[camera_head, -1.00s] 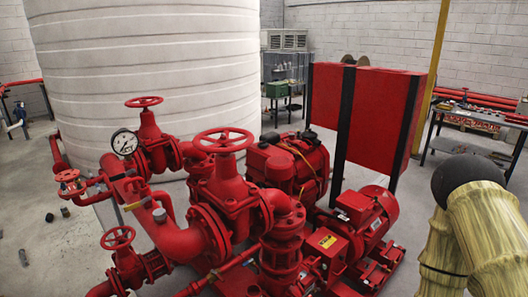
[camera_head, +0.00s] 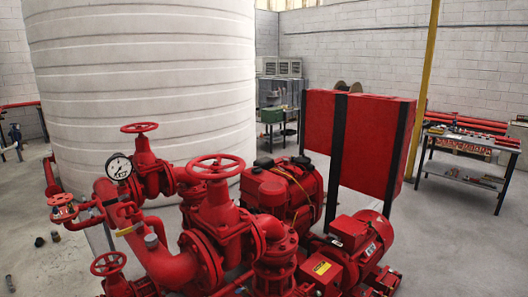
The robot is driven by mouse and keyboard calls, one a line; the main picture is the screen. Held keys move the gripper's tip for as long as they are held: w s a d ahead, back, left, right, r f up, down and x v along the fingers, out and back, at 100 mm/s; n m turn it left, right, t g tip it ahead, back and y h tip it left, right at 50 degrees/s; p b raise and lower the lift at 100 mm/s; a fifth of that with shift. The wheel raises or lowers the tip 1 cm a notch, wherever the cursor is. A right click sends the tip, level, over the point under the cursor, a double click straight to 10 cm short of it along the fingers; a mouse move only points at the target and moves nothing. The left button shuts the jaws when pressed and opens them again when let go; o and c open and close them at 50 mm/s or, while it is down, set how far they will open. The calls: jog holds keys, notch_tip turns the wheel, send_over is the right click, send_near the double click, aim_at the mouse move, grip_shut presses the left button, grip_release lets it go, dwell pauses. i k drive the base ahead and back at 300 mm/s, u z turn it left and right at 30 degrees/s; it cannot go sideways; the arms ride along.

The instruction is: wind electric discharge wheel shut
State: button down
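The red pumpset fills the lower middle of the head view. It carries several red handwheels: a large one (camera_head: 215,167) on the tall centre valve, one behind it (camera_head: 139,127), one at the far left (camera_head: 63,207) and one at the lower left (camera_head: 108,263). I cannot tell from labels which is the electric discharge wheel. A red electric motor (camera_head: 361,238) sits at the right of the pumpset, joined to the pipework below the large wheel's valve. No gripper or arm shows in this view, so nothing is seen touching any wheel.
A pressure gauge (camera_head: 119,167) stands on the left pipe. A red panel cabinet (camera_head: 360,140) rises behind the motor, and a large white tank (camera_head: 145,75) stands behind the pumpset. A workbench (camera_head: 465,160) is at the right. The floor (camera_head: 450,245) at the lower right is clear.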

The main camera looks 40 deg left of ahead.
aim_at(216, 170)
jog(key=i, duration=0.15)
jog(key=u, duration=2.2)
